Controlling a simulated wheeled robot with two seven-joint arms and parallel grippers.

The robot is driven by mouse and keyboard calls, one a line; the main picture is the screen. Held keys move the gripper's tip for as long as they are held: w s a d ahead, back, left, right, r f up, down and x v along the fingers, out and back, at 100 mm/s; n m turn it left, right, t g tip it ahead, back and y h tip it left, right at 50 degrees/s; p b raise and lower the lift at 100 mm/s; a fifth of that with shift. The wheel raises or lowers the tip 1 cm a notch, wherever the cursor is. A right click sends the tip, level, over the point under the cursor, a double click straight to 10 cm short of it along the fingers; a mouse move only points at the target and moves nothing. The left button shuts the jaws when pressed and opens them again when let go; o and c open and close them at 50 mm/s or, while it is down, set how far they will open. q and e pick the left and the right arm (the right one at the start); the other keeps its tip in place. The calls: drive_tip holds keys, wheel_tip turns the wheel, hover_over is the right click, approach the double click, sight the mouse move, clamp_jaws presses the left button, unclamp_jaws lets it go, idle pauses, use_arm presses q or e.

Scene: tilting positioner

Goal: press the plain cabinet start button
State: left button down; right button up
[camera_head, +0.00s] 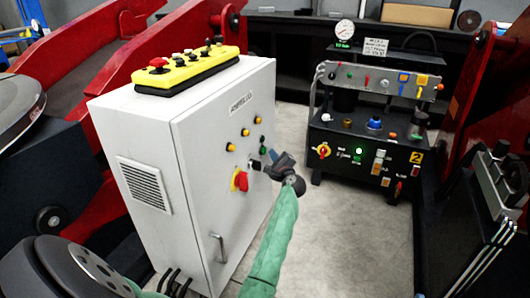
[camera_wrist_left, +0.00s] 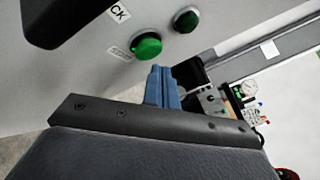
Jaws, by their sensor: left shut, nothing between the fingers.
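The white cabinet (camera_head: 218,190) stands at the centre left, its front panel facing right. Two green buttons sit near the panel's far edge: an upper one (camera_head: 263,139) and a lower one (camera_head: 263,150). In the left wrist view, a bright green button (camera_wrist_left: 147,46) has a small label beside it, too blurred to read surely. A darker green button (camera_wrist_left: 186,20) with a dark collar is next to it. My left gripper (camera_head: 263,162) is just in front of the panel, below the green buttons. Its blue fingers (camera_wrist_left: 160,88) are shut and empty, apart from the bright button as far as I can tell. My right gripper is not in view.
A red and yellow rotary switch (camera_head: 240,180) and a door handle (camera_head: 218,248) are on the same panel, with yellow buttons (camera_head: 245,132) above. A yellow control box (camera_head: 188,68) lies on top. A dark hydraulic unit (camera_head: 368,140) stands behind right. Grey floor (camera_head: 340,225) is clear between.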

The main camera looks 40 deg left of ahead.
use_arm(q)
drive_tip(key=shift+a, duration=0.1)
idle(0.3)
drive_tip(key=shift+s+a, duration=0.1)
drive_tip(key=shift+a, duration=0.2)
drive_tip(key=shift+s+a, duration=0.15)
drive_tip(key=shift+a, duration=0.3)
idle(0.9)
drive_tip(key=shift+d+b, duration=0.15)
drive_tip(key=shift+b, duration=0.2)
drive_tip(key=shift+w+d+b, duration=0.2)
drive_tip(key=shift+d+b, duration=0.1)
drive_tip(key=shift+d, duration=0.4)
drive_tip(key=shift+d, duration=0.1)
drive_tip(key=d+b, duration=0.1)
drive_tip(key=d, duration=0.1)
drive_tip(key=w+d+b, duration=0.1)
drive_tip(key=d, duration=0.1)
drive_tip(key=shift+w+d, duration=0.1)
drive_tip(key=shift+d, duration=0.25)
